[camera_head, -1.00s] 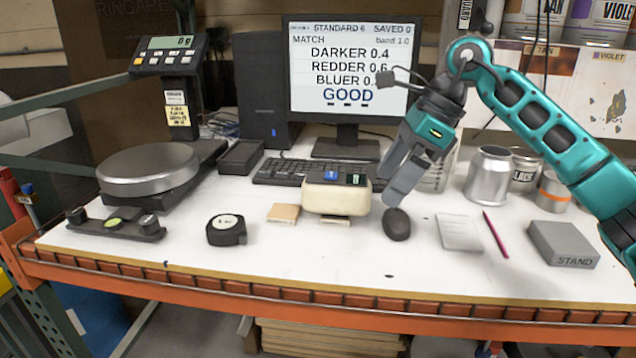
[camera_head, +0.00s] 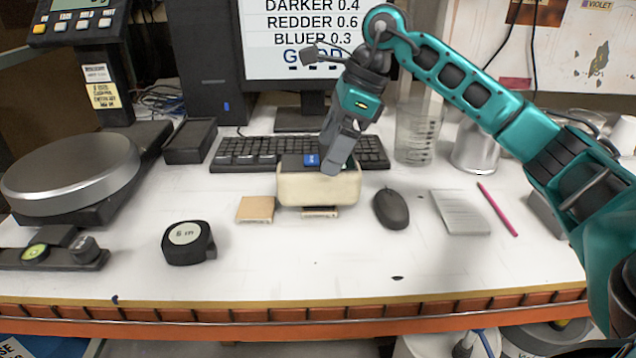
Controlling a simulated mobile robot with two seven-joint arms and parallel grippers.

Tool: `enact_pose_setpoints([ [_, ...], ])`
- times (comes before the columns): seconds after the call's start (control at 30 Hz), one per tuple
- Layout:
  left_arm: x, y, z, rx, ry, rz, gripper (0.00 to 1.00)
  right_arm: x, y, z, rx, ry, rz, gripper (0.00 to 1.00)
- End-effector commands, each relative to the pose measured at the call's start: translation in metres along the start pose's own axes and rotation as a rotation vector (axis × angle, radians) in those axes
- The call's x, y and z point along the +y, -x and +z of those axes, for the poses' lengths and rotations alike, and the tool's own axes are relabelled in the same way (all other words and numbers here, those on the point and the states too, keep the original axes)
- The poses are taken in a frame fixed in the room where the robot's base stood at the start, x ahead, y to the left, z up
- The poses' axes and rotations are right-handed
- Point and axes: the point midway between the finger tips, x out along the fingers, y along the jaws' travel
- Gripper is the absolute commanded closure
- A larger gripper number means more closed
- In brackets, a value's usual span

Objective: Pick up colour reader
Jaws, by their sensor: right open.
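The colour reader (camera_head: 318,190) is a cream block with a dark top and a blue button, standing on the white bench in front of the keyboard. A small tan tile sticks out at its front foot. My right gripper (camera_head: 330,168) reaches down from the right at the reader's top right, and its fingers hide part of the dark top. It is open. I cannot tell whether its fingers touch the reader. My left gripper is not in view.
A black mouse (camera_head: 391,208) lies just right of the reader, and a tan tile (camera_head: 256,209) lies left. A tape measure (camera_head: 188,243), a notepad (camera_head: 460,212) and a pink pencil (camera_head: 497,209) lie around. The keyboard (camera_head: 236,153) is behind. The front of the bench is mostly clear.

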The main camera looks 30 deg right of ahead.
Motion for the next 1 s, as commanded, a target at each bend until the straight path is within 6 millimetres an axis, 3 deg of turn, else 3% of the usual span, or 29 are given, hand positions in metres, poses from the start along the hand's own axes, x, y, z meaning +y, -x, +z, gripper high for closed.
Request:
enact_pose_setpoints([
  [0.27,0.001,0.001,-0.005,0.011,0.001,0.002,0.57,0.002,-0.019,0.002,0.0,0.001,0.001,0.04],
  [0.53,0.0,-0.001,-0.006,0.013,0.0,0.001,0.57,0.004,-0.057,0.005,0.0,0.0,0.001,0.04],
  [0.77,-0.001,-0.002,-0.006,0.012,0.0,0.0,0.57,0.004,-0.061,0.005,-0.001,-0.001,-0.001,0.04],
  [1.0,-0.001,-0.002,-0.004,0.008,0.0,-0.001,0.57,0.004,-0.061,0.005,-0.001,-0.001,-0.001,0.24],
])
